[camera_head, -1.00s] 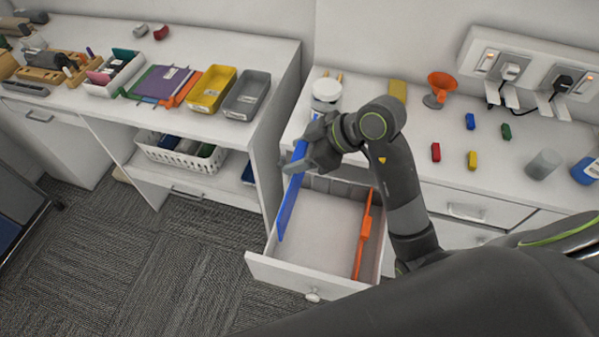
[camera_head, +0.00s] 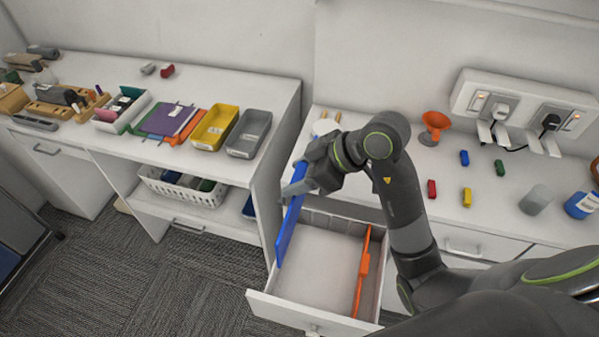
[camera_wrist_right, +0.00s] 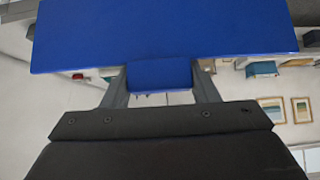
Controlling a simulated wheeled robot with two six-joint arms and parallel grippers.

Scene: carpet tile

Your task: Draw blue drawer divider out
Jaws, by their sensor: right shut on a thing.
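The blue drawer divider (camera_head: 290,222) is a long flat blue panel. It hangs tilted over the left part of the open drawer (camera_head: 290,308), and its lower end shows near the drawer's left wall. My right gripper (camera_head: 296,187) is shut on the divider near its upper part. In the right wrist view the blue divider (camera_wrist_right: 165,32) spans the picture, and its blue tab (camera_wrist_right: 160,74) sits between the fingers of my right gripper (camera_wrist_right: 160,85). An orange divider (camera_head: 362,270) stands in the right part of the drawer. My left gripper is not in view.
On the right counter are an orange funnel (camera_head: 435,126), small coloured blocks (camera_head: 431,188), a grey cup (camera_head: 537,199) and a blue-labelled bottle (camera_head: 581,205). The left counter holds a yellow tray (camera_head: 213,127) and a grey tray (camera_head: 249,133). The drawer floor between the dividers is clear.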

